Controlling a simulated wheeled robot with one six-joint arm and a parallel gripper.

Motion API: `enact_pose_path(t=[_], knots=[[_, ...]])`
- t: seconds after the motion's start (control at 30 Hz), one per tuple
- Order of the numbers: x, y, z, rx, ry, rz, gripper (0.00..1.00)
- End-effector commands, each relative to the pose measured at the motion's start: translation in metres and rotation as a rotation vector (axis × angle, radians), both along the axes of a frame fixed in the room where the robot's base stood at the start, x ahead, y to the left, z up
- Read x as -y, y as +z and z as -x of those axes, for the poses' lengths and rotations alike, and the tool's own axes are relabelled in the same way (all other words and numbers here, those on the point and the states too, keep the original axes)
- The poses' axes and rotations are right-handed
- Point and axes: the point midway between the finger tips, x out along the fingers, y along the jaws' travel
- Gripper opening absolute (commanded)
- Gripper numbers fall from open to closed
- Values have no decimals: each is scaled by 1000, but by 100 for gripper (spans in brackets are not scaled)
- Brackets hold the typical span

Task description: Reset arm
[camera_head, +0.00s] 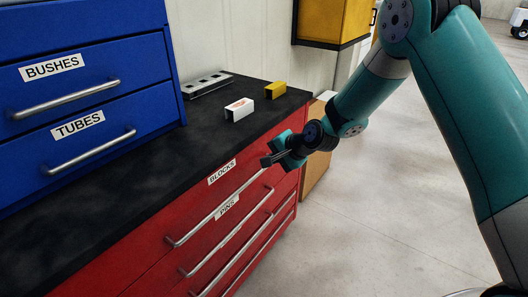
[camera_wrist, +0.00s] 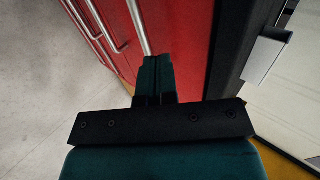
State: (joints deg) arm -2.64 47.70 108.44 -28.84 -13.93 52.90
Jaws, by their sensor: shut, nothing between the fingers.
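My teal arm reaches in from the right in the head view. My gripper (camera_head: 268,161) is shut and empty, in front of the red drawer cabinet near the right end of the drawer labelled BLOCKS (camera_head: 222,172). In the wrist view my gripper (camera_wrist: 157,60) points at the red drawer fronts, with a drawer handle (camera_wrist: 138,25) just beyond the fingertips. I cannot tell whether the fingers touch the handle. The red drawers look closed.
A blue cabinet (camera_head: 90,20) with drawers stands on the black worktop (camera_head: 130,165) at left. A white block (camera_head: 239,109), a yellow block (camera_head: 275,90) and a grey slotted piece (camera_head: 207,84) lie on the worktop. A yellow cabinet (camera_head: 330,20) hangs behind. Open floor (camera_head: 390,220) lies at right.

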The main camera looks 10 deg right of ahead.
Motion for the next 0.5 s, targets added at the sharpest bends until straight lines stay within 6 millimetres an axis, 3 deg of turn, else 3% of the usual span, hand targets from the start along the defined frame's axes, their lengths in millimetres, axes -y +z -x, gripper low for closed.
enact_pose_path(t=[0.17, 0.27, 0.4, 0.5], knots=[[-10, 44, 24, 16, 117, 63, 0], [-22, 90, 61, 34, 278, 149, 0], [-33, 151, 135, 62, 554, 286, 0], [-33, 186, 193, 86, 751, 376, 0]])
